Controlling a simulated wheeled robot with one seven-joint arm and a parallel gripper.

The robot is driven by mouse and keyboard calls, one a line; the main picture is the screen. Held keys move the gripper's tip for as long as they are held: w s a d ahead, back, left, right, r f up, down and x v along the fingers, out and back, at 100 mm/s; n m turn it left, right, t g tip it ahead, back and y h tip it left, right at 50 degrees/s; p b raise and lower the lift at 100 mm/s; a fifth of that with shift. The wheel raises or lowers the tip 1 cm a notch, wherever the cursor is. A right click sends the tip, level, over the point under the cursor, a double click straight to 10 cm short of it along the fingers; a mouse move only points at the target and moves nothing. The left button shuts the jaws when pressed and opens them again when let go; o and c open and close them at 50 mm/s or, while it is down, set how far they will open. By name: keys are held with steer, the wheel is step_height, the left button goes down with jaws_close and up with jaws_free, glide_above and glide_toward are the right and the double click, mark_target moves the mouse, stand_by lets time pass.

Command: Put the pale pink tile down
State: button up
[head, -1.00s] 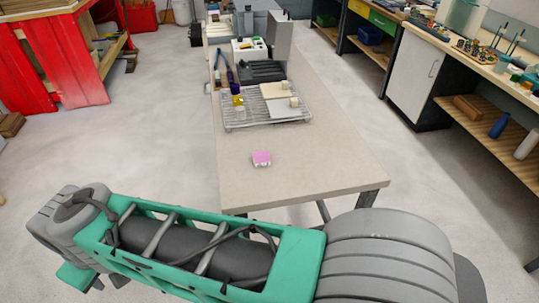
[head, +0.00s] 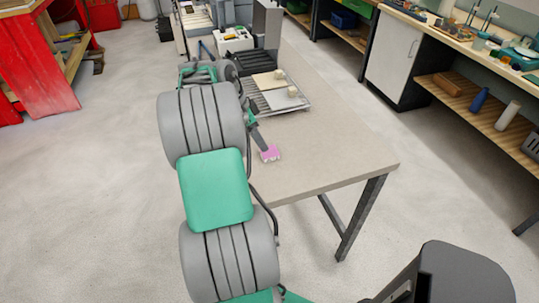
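The pale pink tile (head: 270,154) is near the front end of the long beige table (head: 330,150). It looks flat and pink, and small in this view. My gripper (head: 262,145) reaches down from the upper left, and its dark tip meets or overlaps the tile's upper left side. My arm hides most of the gripper, so whether the fingers are open or closed on the tile does not show. Whether the tile rests on the tabletop or is slightly above it is also unclear.
A wire rack (head: 296,108) holding pale square tiles with small blocks stands farther back on the table, close to my gripper. Dark and white equipment (head: 235,38) is behind it. The tabletop right of the pink tile is clear.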

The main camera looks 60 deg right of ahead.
mark_target(268, 152)
steer(key=x, duration=0.5)
steer(key=p+x, duration=0.1)
steer(key=x, duration=0.2)
steer(key=shift+s+d, duration=0.15)
steer(key=shift+s, duration=0.15)
steer(key=shift+r, duration=0.1)
jaws_close()
stand_by(0.3)
